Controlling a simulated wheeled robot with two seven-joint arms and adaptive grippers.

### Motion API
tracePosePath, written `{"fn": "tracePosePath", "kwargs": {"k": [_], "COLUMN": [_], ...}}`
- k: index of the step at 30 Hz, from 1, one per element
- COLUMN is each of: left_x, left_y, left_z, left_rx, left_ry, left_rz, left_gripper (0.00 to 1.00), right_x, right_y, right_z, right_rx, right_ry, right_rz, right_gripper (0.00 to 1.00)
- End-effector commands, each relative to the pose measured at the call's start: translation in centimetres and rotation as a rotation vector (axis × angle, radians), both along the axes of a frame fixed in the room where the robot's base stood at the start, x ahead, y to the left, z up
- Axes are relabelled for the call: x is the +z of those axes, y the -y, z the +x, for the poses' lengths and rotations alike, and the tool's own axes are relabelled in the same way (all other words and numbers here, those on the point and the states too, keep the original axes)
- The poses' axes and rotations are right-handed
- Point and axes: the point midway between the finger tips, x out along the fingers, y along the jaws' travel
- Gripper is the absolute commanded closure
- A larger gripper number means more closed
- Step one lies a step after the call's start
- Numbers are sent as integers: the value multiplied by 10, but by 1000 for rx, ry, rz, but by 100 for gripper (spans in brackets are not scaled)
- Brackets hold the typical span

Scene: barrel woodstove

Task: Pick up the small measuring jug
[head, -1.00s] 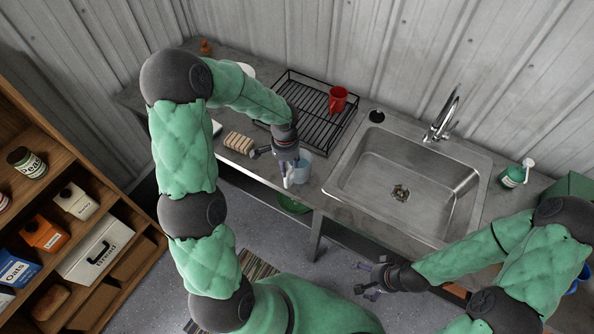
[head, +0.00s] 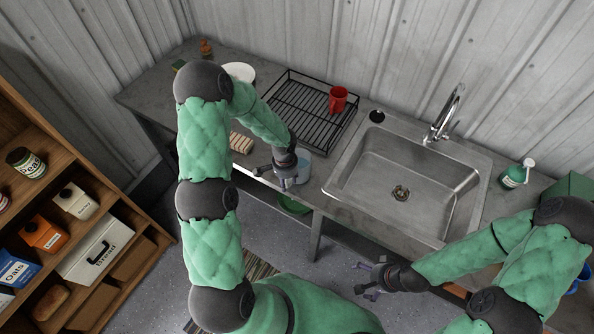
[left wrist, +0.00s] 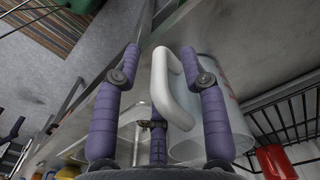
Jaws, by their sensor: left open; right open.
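The small measuring jug (head: 305,162) is clear, with a white handle, and stands near the front edge of the counter, just left of the sink. In the left wrist view the jug (left wrist: 237,108) shows behind the right finger, and its white handle lies between my open fingers. My left gripper (head: 283,180) is at the jug's near side and also fills the left wrist view (left wrist: 160,68). I cannot tell whether a finger touches the handle. My right gripper (head: 367,280) is open and empty, low in front of the counter, away from the jug.
A black dish rack (head: 299,112) with a red mug (head: 338,99) stands behind the jug. The sink (head: 410,185) is to the right. A striped block (head: 241,143) lies on the counter at left. A green bowl (head: 293,205) is below the counter. A shelf (head: 120,205) stands far left.

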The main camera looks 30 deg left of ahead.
Motion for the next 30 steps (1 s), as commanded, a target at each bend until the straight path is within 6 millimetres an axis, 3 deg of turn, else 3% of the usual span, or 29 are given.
{"fn": "tracePosePath", "kwargs": {"k": [6, 11, 23, 30], "left_x": [0, 0, 1, 14], "left_y": [0, 0, 0, 0], "left_z": [0, 0, 1, 1], "left_rx": [0, 0, 0, 0], "left_ry": [1, 1, 2, 4], "left_rz": [1, 1, 0, 1], "left_gripper": [57, 100, 100, 100], "right_x": [0, 0, 0, -1], "right_y": [0, 0, 0, 0], "right_z": [0, 0, 0, 0], "right_rx": [0, 0, 0, 0], "right_ry": [0, 0, 0, 0], "right_rz": [0, 0, 0, 0], "right_gripper": [5, 5, 5, 5]}}
